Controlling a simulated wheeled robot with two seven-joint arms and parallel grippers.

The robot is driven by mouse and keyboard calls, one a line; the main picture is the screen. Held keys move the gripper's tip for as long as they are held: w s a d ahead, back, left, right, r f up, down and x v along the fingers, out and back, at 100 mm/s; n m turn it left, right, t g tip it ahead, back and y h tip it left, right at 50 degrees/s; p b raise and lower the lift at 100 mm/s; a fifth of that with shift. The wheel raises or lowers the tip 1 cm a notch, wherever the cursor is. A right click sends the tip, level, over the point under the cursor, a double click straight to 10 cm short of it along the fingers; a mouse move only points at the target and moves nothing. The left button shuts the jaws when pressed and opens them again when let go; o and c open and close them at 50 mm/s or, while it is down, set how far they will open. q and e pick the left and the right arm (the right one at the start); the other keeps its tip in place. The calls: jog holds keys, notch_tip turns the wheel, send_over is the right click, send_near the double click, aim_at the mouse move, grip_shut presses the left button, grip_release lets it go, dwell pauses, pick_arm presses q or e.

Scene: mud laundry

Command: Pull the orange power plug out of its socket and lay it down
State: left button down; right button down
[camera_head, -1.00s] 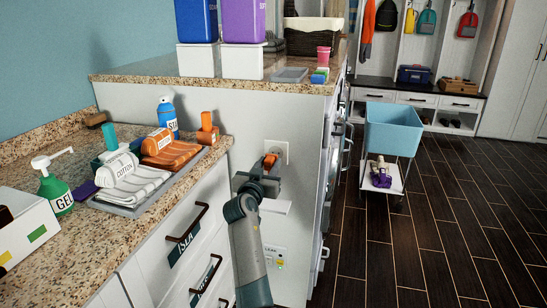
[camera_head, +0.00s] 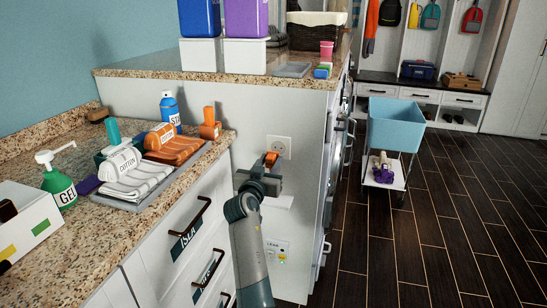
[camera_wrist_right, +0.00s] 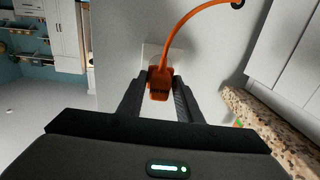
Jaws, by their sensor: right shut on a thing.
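The orange power plug (camera_head: 270,159) is held between the fingers of my right gripper (camera_head: 267,168), which is shut on it. The white wall socket (camera_head: 280,144) is just behind and above the plug, on the pale side panel of the counter. Its face and holes show in the head view, and the plug appears off it by a small gap. In the right wrist view the plug (camera_wrist_right: 159,84) sits between the fingertips (camera_wrist_right: 160,92), with the socket plate (camera_wrist_right: 152,52) behind it. An orange cord (camera_wrist_right: 188,20) curves up and right from the plug. My left gripper is not in view.
A small white ledge (camera_head: 277,201) sticks out from the panel below the socket. The left granite counter (camera_head: 62,247) holds a tray, towels and bottles. A blue bin cart (camera_head: 396,125) stands right on the dark floor, with free floor around it.

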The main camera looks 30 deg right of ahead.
jog(key=shift+s+r, duration=0.15)
jog(key=shift+s, duration=0.25)
jog(key=s+a+f+n+t+y, duration=0.2)
jog(key=s+a+n+y, duration=0.3)
jog(key=s+a, duration=0.5)
jog(key=s+a+f+n+t+y, duration=0.3)
jog(key=s+a+y, duration=0.5)
jog(key=a, duration=0.7)
jog(key=shift+s+n+t+y, duration=0.3)
jog(key=shift+s+n+t, duration=0.3)
jog(key=shift+s+n, duration=0.4)
jog(key=shift+d, duration=0.1)
